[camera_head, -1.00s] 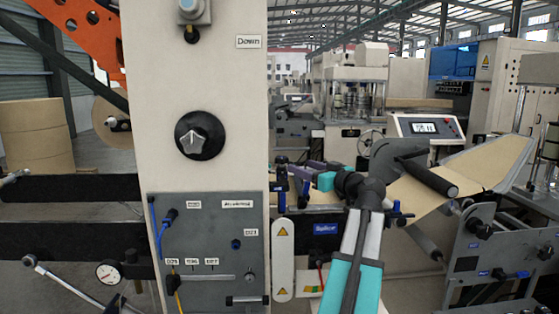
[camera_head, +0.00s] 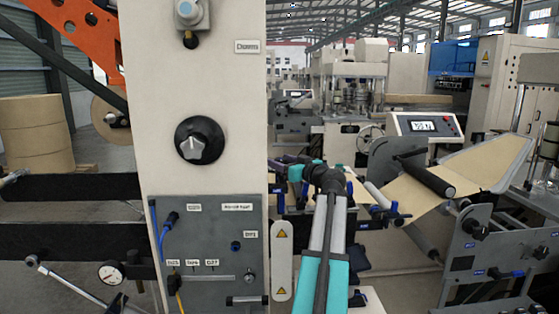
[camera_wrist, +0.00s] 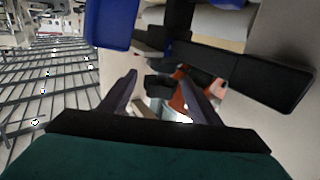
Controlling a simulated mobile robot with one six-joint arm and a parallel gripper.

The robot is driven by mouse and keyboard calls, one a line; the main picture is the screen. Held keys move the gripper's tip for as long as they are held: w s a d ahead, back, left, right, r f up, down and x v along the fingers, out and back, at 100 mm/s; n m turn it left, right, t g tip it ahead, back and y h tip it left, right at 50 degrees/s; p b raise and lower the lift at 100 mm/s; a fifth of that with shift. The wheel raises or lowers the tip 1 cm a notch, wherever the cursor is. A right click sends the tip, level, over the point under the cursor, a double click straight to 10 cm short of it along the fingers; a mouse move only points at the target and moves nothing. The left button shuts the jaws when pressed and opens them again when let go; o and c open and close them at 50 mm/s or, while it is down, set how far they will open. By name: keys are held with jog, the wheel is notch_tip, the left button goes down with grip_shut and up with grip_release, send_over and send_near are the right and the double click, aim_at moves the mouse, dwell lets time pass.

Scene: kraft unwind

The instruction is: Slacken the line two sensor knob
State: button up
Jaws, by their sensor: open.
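I cannot tell for sure which fitting is the line two sensor knob. The cream column carries a big black dial with a silver pointer grip (camera_head: 201,140). The grey panel (camera_head: 215,215) below it has small labelled fittings, among them a small round silver knob (camera_head: 249,277) at the lower right; the labels are hard to read. My gripper (camera_head: 283,161) is just right of the column, partly hidden by my wrist and apart from the dial. In the wrist view, my gripper (camera_wrist: 158,75) is open, its dark fingers spread with nothing held; dark and orange parts show beyond them.
A pressure gauge (camera_head: 110,273) and black beams stand left of the column. A white warning plate (camera_head: 281,260) is right of the panel. A kraft web over rollers (camera_head: 430,175) lies to the right. A blue part (camera_wrist: 112,22) shows near my fingers in the wrist view.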

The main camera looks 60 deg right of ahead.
jog(key=shift+w, duration=0.2)
jog(key=c, duration=0.9)
jog(key=shift+a, duration=0.2)
jog(key=shift+c, duration=0.8)
jog(key=shift+d, duration=0.25)
